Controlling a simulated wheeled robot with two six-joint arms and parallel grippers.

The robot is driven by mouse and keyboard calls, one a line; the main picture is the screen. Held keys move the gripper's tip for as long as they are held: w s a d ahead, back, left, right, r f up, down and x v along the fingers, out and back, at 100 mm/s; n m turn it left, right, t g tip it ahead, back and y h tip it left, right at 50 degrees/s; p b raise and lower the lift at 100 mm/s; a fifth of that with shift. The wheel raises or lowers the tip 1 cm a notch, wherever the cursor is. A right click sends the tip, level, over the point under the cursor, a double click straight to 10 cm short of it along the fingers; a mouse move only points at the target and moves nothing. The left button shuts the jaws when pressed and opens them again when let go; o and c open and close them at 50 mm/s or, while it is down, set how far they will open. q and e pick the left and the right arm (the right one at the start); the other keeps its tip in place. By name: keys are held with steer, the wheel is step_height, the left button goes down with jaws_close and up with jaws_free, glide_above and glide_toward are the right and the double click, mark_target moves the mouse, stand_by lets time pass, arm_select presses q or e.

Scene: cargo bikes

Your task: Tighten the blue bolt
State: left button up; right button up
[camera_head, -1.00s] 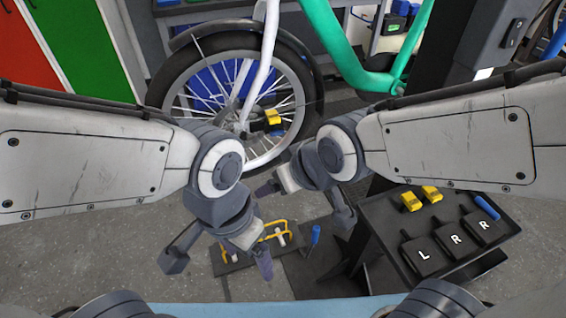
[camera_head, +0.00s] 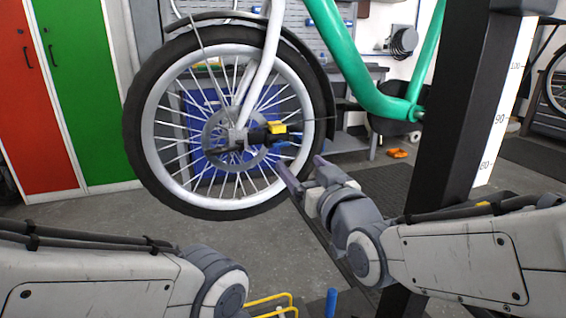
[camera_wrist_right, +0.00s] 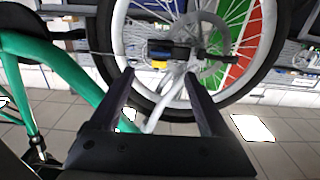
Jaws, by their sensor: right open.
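The bike's front wheel (camera_head: 175,200) stands upright in the head view. At its hub sits a dark brake caliper (camera_head: 258,135) with a yellow part (camera_head: 277,128) on top. A small blue piece, which looks like the blue bolt (camera_head: 286,150), shows at the caliper's right side; its details are too small to tell. My right gripper (camera_head: 302,168) is open and empty, just right of and below the caliper, apart from it. In the right wrist view, the caliper (camera_wrist_right: 168,50) lies beyond and between the open fingers (camera_wrist_right: 160,75). My left gripper is out of view.
A black stand post (camera_head: 455,110) rises on the right. The green frame (camera_head: 350,60) slants above my right gripper. A yellow-handled rack (camera_head: 270,304) and a blue handle (camera_head: 331,302) show at the bottom edge. Red and green lockers (camera_head: 65,95) stand at the left.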

mark_target(282, 146)
steer(key=b+x, duration=0.2)
steer(key=x, duration=0.7)
steer(key=shift+w+a, duration=0.1)
steer(key=shift+w, duration=0.2)
jaws_close()
